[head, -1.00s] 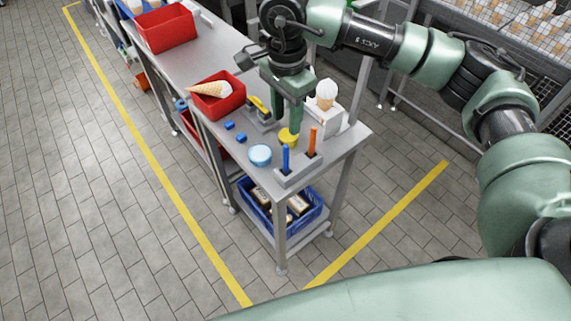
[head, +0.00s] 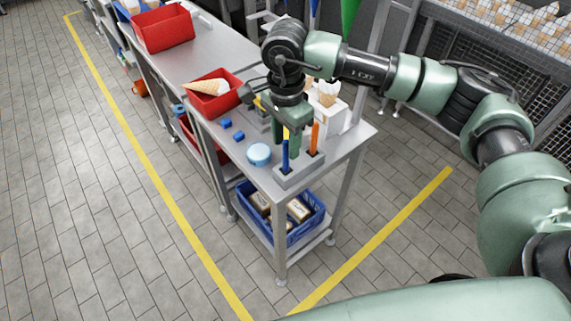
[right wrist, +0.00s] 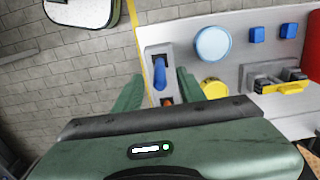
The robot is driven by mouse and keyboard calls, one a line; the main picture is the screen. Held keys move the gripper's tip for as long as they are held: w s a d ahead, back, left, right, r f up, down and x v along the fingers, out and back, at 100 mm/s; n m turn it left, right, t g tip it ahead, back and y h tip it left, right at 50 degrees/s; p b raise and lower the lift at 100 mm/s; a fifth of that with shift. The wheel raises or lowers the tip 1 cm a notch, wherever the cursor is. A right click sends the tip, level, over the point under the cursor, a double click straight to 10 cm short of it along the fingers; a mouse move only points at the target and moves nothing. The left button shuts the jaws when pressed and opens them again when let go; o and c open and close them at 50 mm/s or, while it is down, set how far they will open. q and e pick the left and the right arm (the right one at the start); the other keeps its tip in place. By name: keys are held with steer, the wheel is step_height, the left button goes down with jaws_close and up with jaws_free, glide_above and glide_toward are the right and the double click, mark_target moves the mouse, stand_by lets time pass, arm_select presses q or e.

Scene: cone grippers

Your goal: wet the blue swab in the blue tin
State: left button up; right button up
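The blue swab (head: 285,158) stands upright in a grey holder (head: 299,176) at the table's near corner, beside the orange swab (head: 315,138). The blue tin (head: 259,154), round with a light-blue top, sits on the table left of the holder. My right gripper (head: 288,148) points down at the blue swab. In the right wrist view its two fingers (right wrist: 160,84) are apart, with the blue swab (right wrist: 160,74) showing between them. I cannot tell whether they touch it. The blue tin (right wrist: 213,43) is clear of the fingers. My left gripper is not in view.
A yellow tin (right wrist: 215,88) sits close to the right finger. Two small blue blocks (head: 232,130), a red bin (head: 213,105) with a cone, and a white stand (head: 333,117) with cones are on the table. A blue crate (head: 305,228) is on the shelf below.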

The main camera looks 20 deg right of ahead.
steer(key=shift+c, duration=0.3)
jaws_close()
steer(key=shift+r, duration=0.15)
steer(key=shift+r+p, duration=1.35)
steer(key=shift+r, duration=2.05)
